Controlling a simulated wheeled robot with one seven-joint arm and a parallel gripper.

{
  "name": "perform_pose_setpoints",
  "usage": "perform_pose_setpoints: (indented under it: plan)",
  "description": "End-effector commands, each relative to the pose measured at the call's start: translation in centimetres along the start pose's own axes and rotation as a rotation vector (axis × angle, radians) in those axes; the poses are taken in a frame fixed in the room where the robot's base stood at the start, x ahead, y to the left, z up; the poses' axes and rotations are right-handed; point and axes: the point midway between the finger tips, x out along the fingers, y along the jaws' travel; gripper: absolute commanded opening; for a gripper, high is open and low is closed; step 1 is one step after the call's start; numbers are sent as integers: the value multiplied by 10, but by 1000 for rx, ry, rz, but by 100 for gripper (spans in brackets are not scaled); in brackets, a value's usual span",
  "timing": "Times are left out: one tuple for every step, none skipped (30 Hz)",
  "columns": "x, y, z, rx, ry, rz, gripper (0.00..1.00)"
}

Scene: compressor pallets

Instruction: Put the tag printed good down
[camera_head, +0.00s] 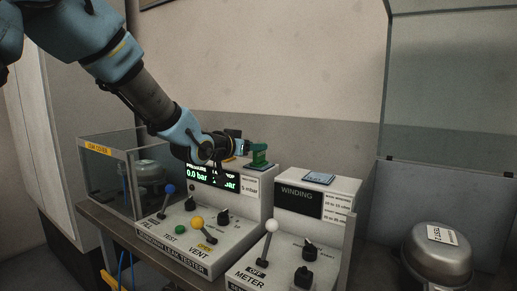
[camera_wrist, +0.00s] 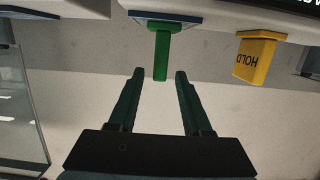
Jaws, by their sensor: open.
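A green tag (camera_wrist: 161,55) stands on a blue pad (camera_wrist: 165,19) in the wrist view. I see it edge-on, so no print on it can be read. My gripper (camera_wrist: 160,73) is open, with one finger on each side of the tag's near end; I see gaps on both sides. In the head view the green tag (camera_head: 259,154) is on top of the leak tester (camera_head: 250,182), just right of my gripper (camera_head: 243,149). A yellow tag printed HOLD (camera_wrist: 255,57) is to the right in the wrist view, outside the fingers.
The winding meter (camera_head: 335,190) stands to the right, with a bare blue pad (camera_head: 319,178) on top. A clear-walled box (camera_head: 105,175) is at the left. A silver compressor (camera_head: 440,262) with a label sits at the lower right. Levers and knobs stick up from both panels.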

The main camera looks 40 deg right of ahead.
Motion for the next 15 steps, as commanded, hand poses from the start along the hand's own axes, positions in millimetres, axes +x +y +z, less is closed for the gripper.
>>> perform_pose_setpoints:
  plan:
    - [-12, -1, 1, 2, 1, -3, 49]
    - [-19, -1, 1, 3, 2, -3, 49]
    - [-28, 0, 1, 2, 1, -2, 49]
    - [-35, -1, 1, 2, 2, -2, 49]
    - [-41, -1, 0, 3, 2, -2, 49]
    - [-49, -1, 0, 2, 2, -2, 49]
    - [-54, -1, 1, 2, 1, -2, 49]
    - [-60, -1, 0, 3, 1, -2, 49]
    - [-66, 0, 0, 1, 1, -2, 49]
    - [-70, -1, -1, 2, 2, -2, 49]
    - [-74, -1, 0, 2, 2, -1, 49]
    - [-78, 0, 0, 1, 2, -1, 49]
    - [-81, 0, 0, 1, 2, -1, 49]
    - [-83, 0, 0, 1, 1, -1, 49]
    - [-85, 0, 0, 0, 0, 0, 49]
